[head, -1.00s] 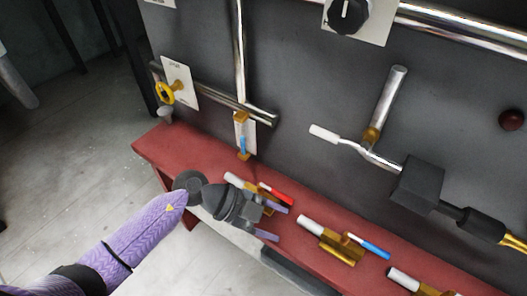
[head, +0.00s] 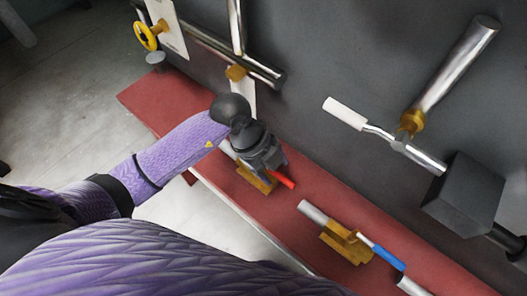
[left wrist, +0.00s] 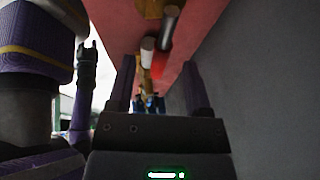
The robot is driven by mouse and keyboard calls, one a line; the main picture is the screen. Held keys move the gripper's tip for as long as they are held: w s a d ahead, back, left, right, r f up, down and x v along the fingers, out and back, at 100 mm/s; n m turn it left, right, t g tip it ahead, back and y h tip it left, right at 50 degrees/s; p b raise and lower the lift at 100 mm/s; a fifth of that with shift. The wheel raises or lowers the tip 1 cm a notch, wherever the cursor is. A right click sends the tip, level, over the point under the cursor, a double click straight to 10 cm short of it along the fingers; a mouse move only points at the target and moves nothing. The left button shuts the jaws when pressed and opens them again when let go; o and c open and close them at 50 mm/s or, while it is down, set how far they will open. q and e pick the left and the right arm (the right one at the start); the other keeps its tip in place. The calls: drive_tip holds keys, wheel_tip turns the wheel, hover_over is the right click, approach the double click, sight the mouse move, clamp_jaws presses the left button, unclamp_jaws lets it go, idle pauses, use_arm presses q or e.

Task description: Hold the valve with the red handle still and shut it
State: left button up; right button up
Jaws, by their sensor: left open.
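The valve with the red handle has a brass body (head: 256,181) and lies on the red bench. Its red handle (head: 283,180) points to the lower right, and a pale pipe end shows at its upper left. My left gripper (head: 272,165) is open, above and partly in front of this valve, hiding some of it. In the left wrist view its two fingers (left wrist: 158,88) stand apart, with brass and pale pipe parts between and beyond them. I cannot tell whether they touch the valve. A dark shape at the left of that view may be my right gripper (left wrist: 88,55); its jaws are unclear.
A blue-handled brass valve (head: 347,243) lies farther right on the red bench (head: 160,98). Pipes, a yellow handwheel (head: 145,36), a white-ended lever (head: 345,112) and a black block (head: 470,195) are on the grey panel (head: 330,60) behind.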

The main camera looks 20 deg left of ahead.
sight(277, 173)
use_arm(q)
drive_tip(key=shift+b+x, duration=0.35)
drive_tip(key=shift+x, duration=1.15)
clamp_jaws()
idle(0.4)
idle(2.3)
